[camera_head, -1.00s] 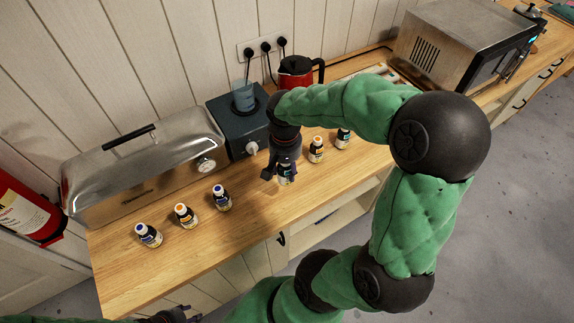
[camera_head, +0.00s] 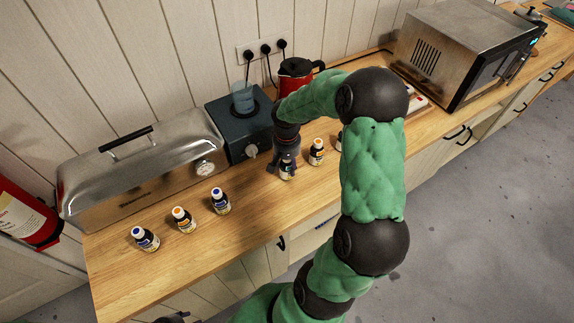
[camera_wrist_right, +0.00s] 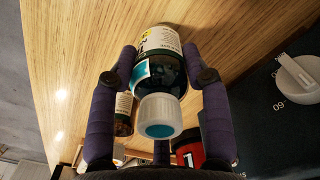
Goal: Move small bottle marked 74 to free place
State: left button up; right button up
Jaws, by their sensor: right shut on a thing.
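My right gripper (camera_head: 284,166) is shut on a small dark bottle (camera_head: 287,173), within the row of bottles on the wooden counter. In the right wrist view the gripper's fingers (camera_wrist_right: 162,75) lie on both sides of this bottle (camera_wrist_right: 158,70), which has a white cap with a teal top. Its label is turned and the number 74 cannot be read. Whether its base touches the counter is unclear.
Bottles with blue (camera_head: 145,238), orange (camera_head: 184,219) and blue caps (camera_head: 220,201) stand to the left. An orange-capped bottle (camera_head: 316,152) stands to the right; another (camera_head: 339,141) is partly behind my arm. Bare counter (camera_head: 252,188) lies between the held bottle and left group.

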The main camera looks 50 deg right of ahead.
jog(key=shift+f, duration=0.25)
jog(key=shift+f, duration=0.1)
jog(key=o, duration=1.2)
jog(key=shift+o, duration=0.2)
jog(key=shift+r, duration=0.45)
notch_tip(320, 180, up, 12)
jog(key=shift+f+p, duration=0.25)
jog(key=shift+p, duration=0.7)
